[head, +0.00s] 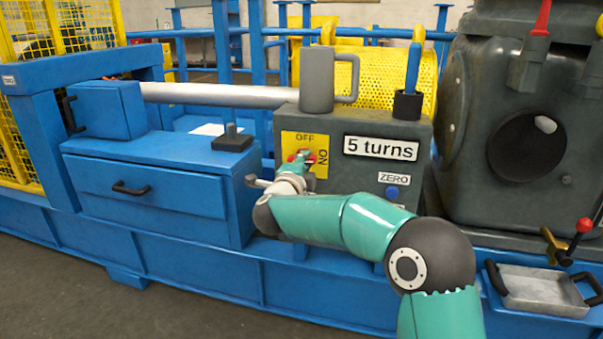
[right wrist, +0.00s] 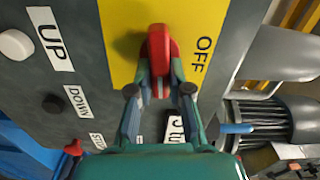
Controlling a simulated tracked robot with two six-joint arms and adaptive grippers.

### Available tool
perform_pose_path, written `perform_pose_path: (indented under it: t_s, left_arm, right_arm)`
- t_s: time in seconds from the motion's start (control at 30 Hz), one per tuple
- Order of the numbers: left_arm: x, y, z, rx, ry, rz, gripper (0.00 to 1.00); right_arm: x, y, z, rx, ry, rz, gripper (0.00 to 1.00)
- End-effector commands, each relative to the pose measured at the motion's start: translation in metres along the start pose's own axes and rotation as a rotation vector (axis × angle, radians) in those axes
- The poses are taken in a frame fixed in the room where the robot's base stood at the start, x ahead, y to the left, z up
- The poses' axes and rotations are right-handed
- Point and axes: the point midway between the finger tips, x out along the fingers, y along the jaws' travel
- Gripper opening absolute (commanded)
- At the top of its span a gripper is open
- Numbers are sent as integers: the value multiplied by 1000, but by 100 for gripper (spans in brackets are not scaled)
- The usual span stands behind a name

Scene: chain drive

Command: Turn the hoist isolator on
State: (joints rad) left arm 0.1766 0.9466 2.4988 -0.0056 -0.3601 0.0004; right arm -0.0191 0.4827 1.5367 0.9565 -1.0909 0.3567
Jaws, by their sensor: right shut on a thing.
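The hoist isolator is a red handle (head: 311,157) on a yellow plate (head: 290,143) marked OFF at the top and ON at the right, on the front of a grey box. In the right wrist view the red handle (right wrist: 158,46) stands between my finger pads, and its long side runs across the direction of the OFF label. It appears level with the ON side rather than pointing at OFF. My right gripper (right wrist: 159,90) is shut on the handle; it also shows in the head view (head: 299,163), partly hiding the plate. My left gripper is out of view.
A grey mug (head: 317,80) and a black cup (head: 407,105) with a blue-handled tool stand on the box. UP (right wrist: 50,39) and DOWN (right wrist: 77,101) labels lie beside the plate. A blue drawer unit (head: 150,190) is left; a metal tray (head: 541,290) is lower right.

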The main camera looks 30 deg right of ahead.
Motion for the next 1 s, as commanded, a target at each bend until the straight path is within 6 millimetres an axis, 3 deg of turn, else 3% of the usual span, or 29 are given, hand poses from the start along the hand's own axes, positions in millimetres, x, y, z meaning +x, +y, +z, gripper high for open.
perform_pose_path:
  t_s: [0.23,0.77,0.8,0.93,1.0]
  left_arm:
    - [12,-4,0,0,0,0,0]
    - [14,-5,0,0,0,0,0]
    - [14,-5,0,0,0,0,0]
    - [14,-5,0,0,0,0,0]
    - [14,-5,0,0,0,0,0]
  right_arm:
    - [3,2,-5,103,13,-2,0]
    - [3,2,-6,134,16,0,0]
    - [3,2,-6,134,16,0,20]
    - [2,2,-5,132,12,1,42]
    - [2,2,-4,131,10,1,44]
